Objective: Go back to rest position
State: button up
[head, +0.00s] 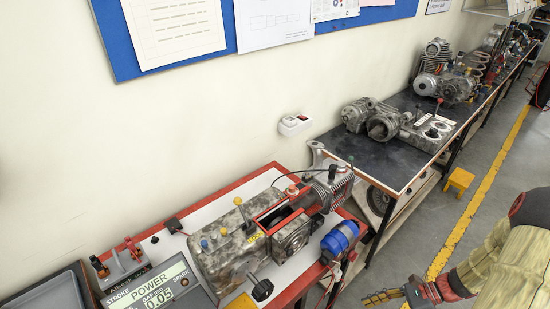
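My gripper (372,298) shows at the lower right, at the end of my arm, with its fingers pointing left. It is over the grey floor, to the right of the red-edged bench and apart from it. The fingers are small and seen at an angle, so I cannot tell whether they are open or shut. I see nothing clearly held in them. The bottom edge of the picture cuts close below the gripper.
A red-edged bench (165,219) carries an engine unit (235,245), a blue motor (341,238) and a power meter (155,292). A dark-topped bench (375,163) with metal engine parts runs along the wall behind. A yellow stool (459,180) stands on the floor beside a yellow line.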

jog(key=s+a+r+n+h, duration=0.1)
jog(key=a+r+n+h, duration=0.1)
jog(key=r+n+h, duration=0.5)
jog(key=s+a+r+n+h, duration=0.1)
jog(key=s+r+n+h, duration=0.15)
jog(key=r+n, duration=0.8)
jog(key=a+r+n+t, duration=0.1)
jog(key=a+r+t, duration=0.1)
jog(key=a+r, duration=0.3)
jog(key=s+a+r+n+t+h, duration=0.1)
jog(key=a+r, duration=0.4)
jog(key=r, duration=0.7)
jog(key=shift+a+r+n+t, duration=0.3)
jog(key=shift+n+t, duration=0.45)
jog(key=shift+t, duration=0.45)
jog(key=shift+s, duration=0.1)
jog(key=shift+c, duration=0.8)
